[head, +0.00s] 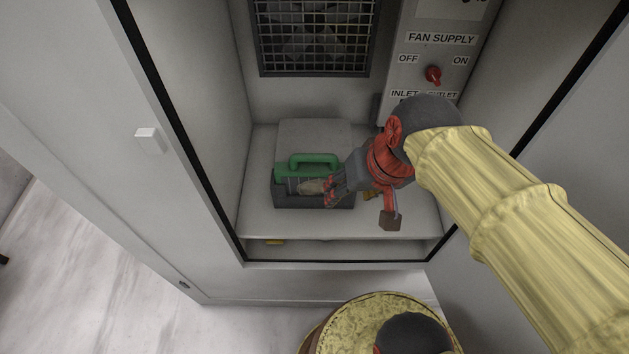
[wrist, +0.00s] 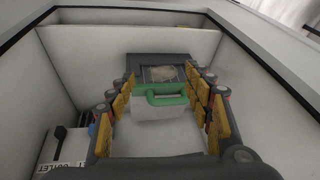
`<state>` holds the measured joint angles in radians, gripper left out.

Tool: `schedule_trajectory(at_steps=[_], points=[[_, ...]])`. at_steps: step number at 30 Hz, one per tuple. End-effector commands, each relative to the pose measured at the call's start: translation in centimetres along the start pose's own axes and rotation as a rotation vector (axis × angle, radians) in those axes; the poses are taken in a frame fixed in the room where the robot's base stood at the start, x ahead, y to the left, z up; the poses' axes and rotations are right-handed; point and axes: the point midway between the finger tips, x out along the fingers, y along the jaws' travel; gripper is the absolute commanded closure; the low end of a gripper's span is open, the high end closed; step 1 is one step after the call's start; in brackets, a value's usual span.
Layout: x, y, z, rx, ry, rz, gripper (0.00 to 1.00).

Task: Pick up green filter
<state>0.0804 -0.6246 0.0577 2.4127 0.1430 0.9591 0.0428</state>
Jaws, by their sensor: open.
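The green filter (head: 308,163) has a looped green handle. It sits in a dark grey holder (head: 290,200) on the cabinet shelf. In the wrist view the filter's green handle (wrist: 165,99) shows between the two rows of finger pads, above a pale block-like surface. My gripper (head: 328,188) is open and comes in from the right, its fingers at the right end of the filter and holder. In the wrist view my gripper (wrist: 162,84) has its fingers spread to both sides of the handle. I cannot tell whether any finger touches it. The gripper hides the filter's right end.
A fan grille (head: 313,38) is in the cabinet's back wall. A control panel (head: 440,50) with a red knob (head: 433,74) stands at the right, close to my arm. The cabinet's dark-edged frame (head: 180,125) surrounds the opening. Some shelf (head: 258,222) is clear at the front left.

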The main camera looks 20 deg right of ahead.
Motion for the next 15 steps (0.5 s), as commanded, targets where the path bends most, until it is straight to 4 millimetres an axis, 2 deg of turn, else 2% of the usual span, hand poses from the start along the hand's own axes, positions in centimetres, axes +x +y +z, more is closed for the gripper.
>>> schedule_trajectory(at_steps=[8,15], points=[[2.8,-0.8,-2.0,0.27,-0.18,-0.096,0.48],[7.0,-1.1,-6.3,0.682,-0.413,-0.262,0.48]])
